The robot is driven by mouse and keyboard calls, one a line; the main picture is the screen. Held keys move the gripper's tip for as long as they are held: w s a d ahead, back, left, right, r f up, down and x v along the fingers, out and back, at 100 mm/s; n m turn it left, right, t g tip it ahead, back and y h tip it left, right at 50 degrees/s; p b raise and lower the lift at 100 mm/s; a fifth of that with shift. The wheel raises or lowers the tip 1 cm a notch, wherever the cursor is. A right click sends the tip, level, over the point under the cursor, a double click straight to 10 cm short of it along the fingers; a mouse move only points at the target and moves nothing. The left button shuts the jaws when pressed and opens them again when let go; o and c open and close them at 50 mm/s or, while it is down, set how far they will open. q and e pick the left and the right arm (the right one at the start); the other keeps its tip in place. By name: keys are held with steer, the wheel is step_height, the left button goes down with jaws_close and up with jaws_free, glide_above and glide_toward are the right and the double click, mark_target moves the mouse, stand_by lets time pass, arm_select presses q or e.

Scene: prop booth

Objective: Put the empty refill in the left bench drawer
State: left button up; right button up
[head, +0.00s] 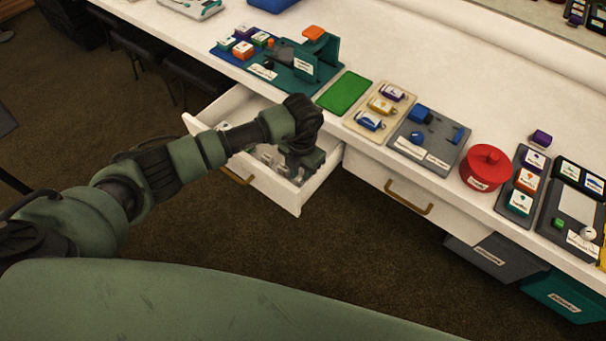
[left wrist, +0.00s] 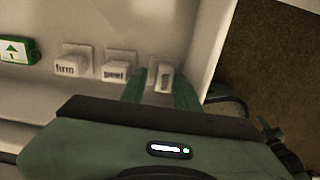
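The left bench drawer (head: 285,194) is pulled open under the white bench. My left gripper (head: 303,165) reaches down into it near its right end. In the left wrist view, the two green fingers (left wrist: 160,88) stand apart. A small white block (left wrist: 164,79) shows between them, partly covered; I see no clear grip on it. It lines up with two white blocks marked "firm" (left wrist: 66,68) and "peel" (left wrist: 115,70). A green and white piece with an arrow (left wrist: 15,51) lies at the left. I cannot tell which piece is the empty refill. My right gripper is out of view.
The bench top holds a blue mat with a green stand (head: 318,55), a green pad (head: 344,92), a beige tray (head: 362,130), a grey tray (head: 440,150) and a red pot (head: 485,167). A closed drawer (head: 425,190) is to the right. Bins (head: 497,256) stand below.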

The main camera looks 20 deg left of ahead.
arm_select(q)
steer(key=shift+s+d+f, duration=0.1)
steer(key=shift+s+d, duration=0.05)
steer(key=shift+d, duration=0.2)
steer(key=shift+d, duration=0.1)
steer(key=shift+s+d, duration=0.1)
steer(key=shift+c, duration=0.5)
steer(key=shift+w+r+p, duration=0.2)
steer(key=shift+r+p, duration=1.75)
steer(key=shift+r, duration=0.7)
step_height(320, 180, up, 7)
steer(key=p, duration=0.5)
steer(key=shift+a, duration=0.25)
